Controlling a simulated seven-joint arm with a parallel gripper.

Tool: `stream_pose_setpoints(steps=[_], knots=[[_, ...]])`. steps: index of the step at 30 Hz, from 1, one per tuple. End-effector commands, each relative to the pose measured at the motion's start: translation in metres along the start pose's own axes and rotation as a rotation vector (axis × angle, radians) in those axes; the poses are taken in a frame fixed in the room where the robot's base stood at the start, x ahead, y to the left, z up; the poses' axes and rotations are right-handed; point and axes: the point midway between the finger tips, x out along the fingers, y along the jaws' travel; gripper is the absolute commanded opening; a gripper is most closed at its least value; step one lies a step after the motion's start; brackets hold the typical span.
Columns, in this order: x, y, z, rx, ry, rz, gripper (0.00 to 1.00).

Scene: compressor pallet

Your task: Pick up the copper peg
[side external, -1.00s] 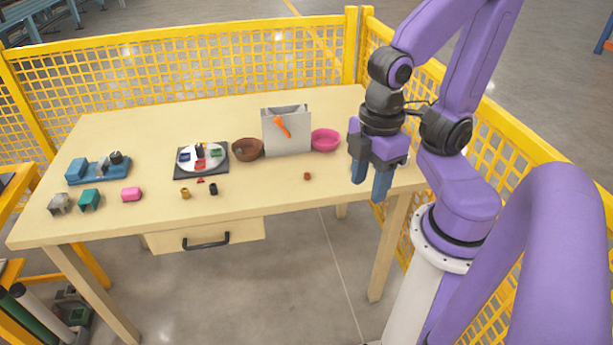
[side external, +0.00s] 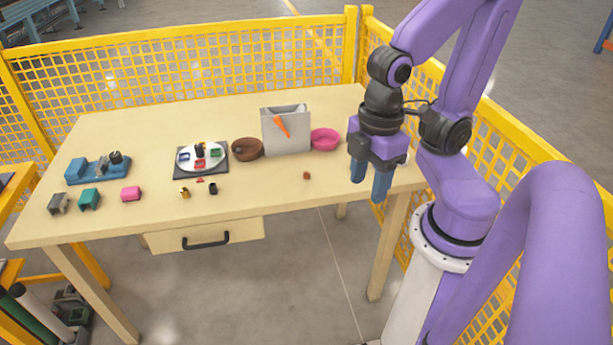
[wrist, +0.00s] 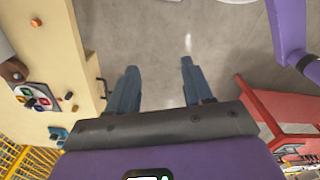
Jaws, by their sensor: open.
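The copper peg (side external: 306,176) is a small reddish-brown piece standing alone on the right part of the table, near its front edge. It looks like the small orange-brown piece (wrist: 36,22) at the upper left of the wrist view. My gripper (side external: 369,183) is to the right of the peg, fingers pointing down, well apart from it. In the wrist view my gripper (wrist: 158,68) is open and empty, with bare floor showing between its two blue fingers, beyond the table edge.
A pink bowl (side external: 325,139), a grey box (side external: 288,134) with an orange mark and a brown bowl (side external: 247,149) stand behind the peg. A round plate with coloured parts, small pegs and blocks lie farther left. Yellow mesh fencing (side external: 200,66) surrounds the table.

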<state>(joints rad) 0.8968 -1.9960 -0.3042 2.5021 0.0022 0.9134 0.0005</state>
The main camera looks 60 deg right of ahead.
Motion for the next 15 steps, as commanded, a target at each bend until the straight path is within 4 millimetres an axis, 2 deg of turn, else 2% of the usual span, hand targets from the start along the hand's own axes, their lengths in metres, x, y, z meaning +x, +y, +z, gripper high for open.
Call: stream_pose_setpoints(steps=[2,5,8,11,15], knots=[[0.001,-0.001,-0.005,0.012,0.007,-0.011,0.51],[0.006,-0.005,-0.026,0.063,0.038,-0.052,0.51],[0.015,-0.01,-0.067,0.17,0.101,-0.121,0.51],[0.027,-0.008,-0.118,0.326,0.185,-0.187,0.51],[0.048,0.01,-0.187,0.573,0.304,-0.231,0.51]])
